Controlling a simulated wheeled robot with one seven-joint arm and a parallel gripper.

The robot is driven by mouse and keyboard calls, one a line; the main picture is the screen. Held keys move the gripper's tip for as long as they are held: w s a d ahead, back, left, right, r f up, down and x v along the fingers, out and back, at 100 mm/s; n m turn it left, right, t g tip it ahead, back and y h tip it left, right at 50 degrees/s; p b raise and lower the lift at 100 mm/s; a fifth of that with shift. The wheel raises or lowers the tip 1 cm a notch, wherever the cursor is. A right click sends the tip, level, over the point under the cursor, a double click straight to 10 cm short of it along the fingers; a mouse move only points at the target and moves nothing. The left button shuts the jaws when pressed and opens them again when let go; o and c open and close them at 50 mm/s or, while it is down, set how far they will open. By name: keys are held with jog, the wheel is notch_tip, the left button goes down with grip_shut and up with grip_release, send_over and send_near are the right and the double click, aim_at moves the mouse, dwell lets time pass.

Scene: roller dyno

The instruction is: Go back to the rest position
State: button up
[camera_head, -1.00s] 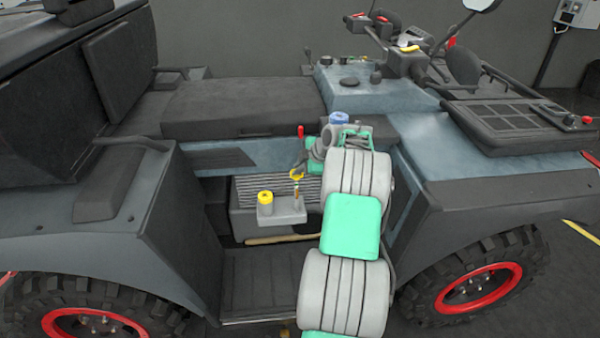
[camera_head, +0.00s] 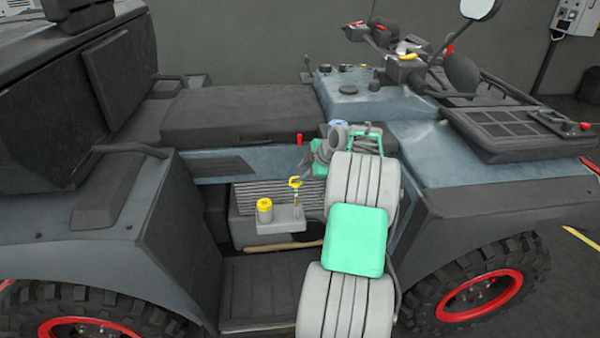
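My arm, grey with green panels, rises from the bottom of the head view in front of the vehicle's side. My gripper (camera_head: 308,160) is at the arm's far end, beside the seat's lower edge. It is small and mostly hidden by my wrist, so I cannot tell whether its fingers are open or shut. A yellow-handled dipstick (camera_head: 295,184) stands upright on the grey engine block (camera_head: 278,222), and my gripper appears apart from it. A yellow cap (camera_head: 264,209) sits on the block to the left.
The quad vehicle's black seat (camera_head: 240,115) lies behind my gripper. A red-tipped lever (camera_head: 299,140) stands close by. The front fender (camera_head: 500,205) is to the right of my arm, and the footwell (camera_head: 262,285) lies below. A front wheel (camera_head: 478,297) stands at lower right.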

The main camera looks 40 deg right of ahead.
jog(key=shift+v, duration=2)
